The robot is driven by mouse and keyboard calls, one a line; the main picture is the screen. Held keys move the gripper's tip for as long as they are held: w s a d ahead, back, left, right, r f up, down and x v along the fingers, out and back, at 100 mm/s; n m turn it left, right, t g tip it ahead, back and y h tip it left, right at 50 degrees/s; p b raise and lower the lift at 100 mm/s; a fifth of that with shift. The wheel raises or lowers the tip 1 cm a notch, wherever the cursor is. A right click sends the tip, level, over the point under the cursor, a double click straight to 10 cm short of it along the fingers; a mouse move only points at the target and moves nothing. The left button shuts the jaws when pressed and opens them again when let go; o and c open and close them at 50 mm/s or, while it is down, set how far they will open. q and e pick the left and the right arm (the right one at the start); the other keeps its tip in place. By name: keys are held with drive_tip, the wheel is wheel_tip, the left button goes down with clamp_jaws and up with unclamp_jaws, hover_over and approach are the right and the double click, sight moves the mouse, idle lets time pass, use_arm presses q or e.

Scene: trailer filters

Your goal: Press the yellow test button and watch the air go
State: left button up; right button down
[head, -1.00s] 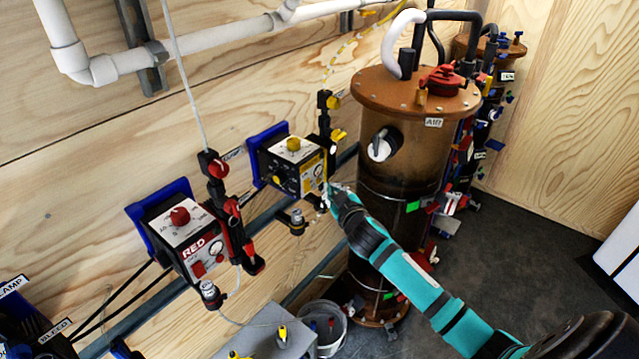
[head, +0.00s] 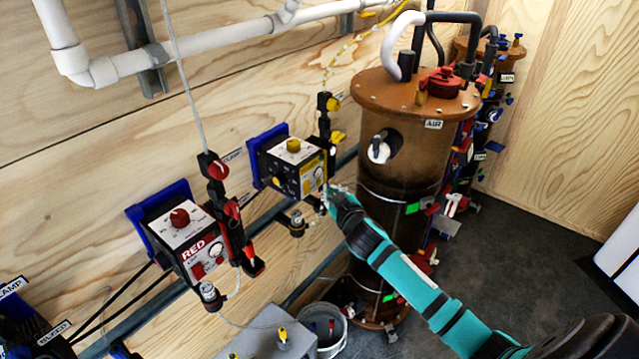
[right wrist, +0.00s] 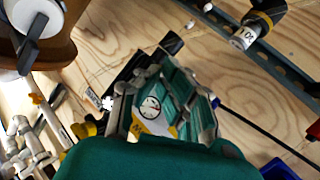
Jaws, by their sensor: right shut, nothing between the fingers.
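The yellow-labelled control box (head: 290,172) is mounted on the plywood wall, with a yellow knob (head: 293,146) on top. I cannot clearly pick out a separate test button on its face. My right gripper (head: 331,194) is shut and empty, close to the box's right front edge. I cannot tell whether it touches the box. In the right wrist view, a round gauge (right wrist: 150,107) with a yellow label shows beside the fingers, which hide much of the box face. My left gripper is not in view.
A red-labelled box (head: 185,235) hangs to the left. The brown AIR tank (head: 400,185) stands just right of my right gripper. A bucket (head: 322,325) and a grey box (head: 265,338) are below.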

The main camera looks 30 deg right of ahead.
drive_tip(key=shift+w+a, duration=0.1)
drive_tip(key=shift+w, duration=0.05)
idle(0.4)
drive_tip(key=shift+w+a, duration=0.1)
drive_tip(key=shift+w, duration=0.15)
drive_tip(key=shift+w+a, duration=0.15)
drive_tip(key=shift+w, duration=0.2)
idle(0.7)
drive_tip(key=shift+s, duration=0.1)
drive_tip(key=shift+s+d+p, duration=0.3)
drive_tip(key=shift+s+p, duration=0.1)
drive_tip(key=shift+s, duration=0.3)
drive_tip(key=shift+s+d+p, duration=0.3)
drive_tip(key=shift+s, duration=0.45)
drive_tip(key=shift+s+d+p, duration=0.35)
drive_tip(key=shift+s, duration=0.45)
drive_tip(key=shift+s+d+p, duration=0.3)
drive_tip(key=shift+s, duration=0.45)
